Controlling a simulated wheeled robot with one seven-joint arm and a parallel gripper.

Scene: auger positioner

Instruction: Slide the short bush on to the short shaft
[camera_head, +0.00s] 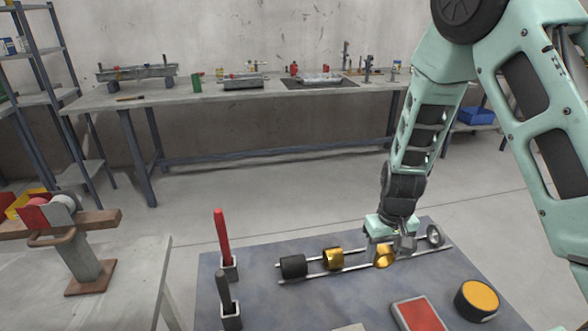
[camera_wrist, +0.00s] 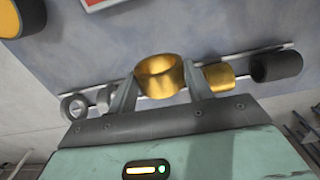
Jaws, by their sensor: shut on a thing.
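My gripper (camera_head: 386,247) is shut on a gold bush (camera_head: 384,257), at the right half of a pair of thin rails (camera_head: 360,266). In the wrist view the held bush (camera_wrist: 160,77) sits between the two fingers, its open end showing. It looks nearer to the camera than the rails, but I cannot tell its exact height above them. A second gold bush (camera_head: 333,258) rests on the rails to the left. A red post (camera_head: 221,237) and a shorter dark grey post (camera_head: 225,288) stand in square holders at the left; I cannot tell for sure which is the short shaft.
A black cylinder (camera_head: 293,266) lies at the rails' left end and a grey ring (camera_head: 435,237) at the right. A red tray (camera_head: 417,315) and a black, yellow-topped round thing (camera_head: 478,298) are at the front right. The mat between posts and tray looks mostly clear.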

